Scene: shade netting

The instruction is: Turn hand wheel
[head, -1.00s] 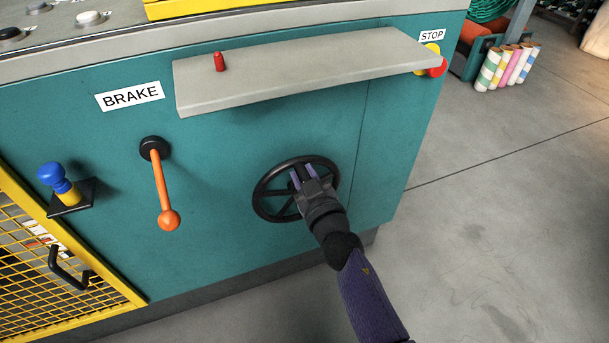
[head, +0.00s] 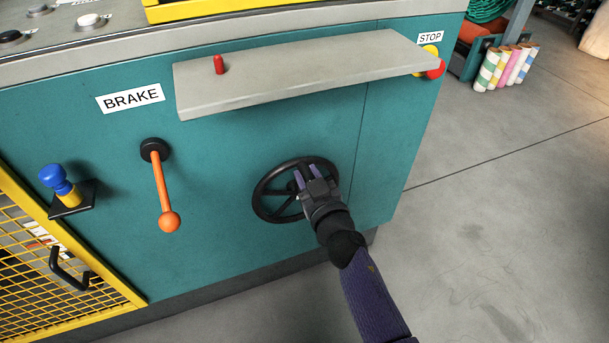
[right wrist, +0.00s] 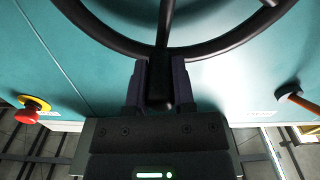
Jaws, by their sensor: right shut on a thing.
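The black hand wheel (head: 257,195) with spokes is mounted on the teal machine front, below the grey shelf. My right gripper (head: 306,174) reaches it from the lower right, over the right part of the wheel. In the right wrist view the wheel rim (right wrist: 215,48) curves across the top. There my right gripper (right wrist: 160,90) has one finger on each side of a short black grip (right wrist: 160,82) at the rim and is shut on it. In the head view the grip is hidden by the gripper. My left gripper is in no view.
An orange brake lever (head: 162,190) hangs left of the wheel under the BRAKE label. A grey shelf (head: 300,75) juts out above, with a red peg (head: 219,64). A red stop button (head: 436,69) is at the right corner. The floor (head: 480,230) at right is clear.

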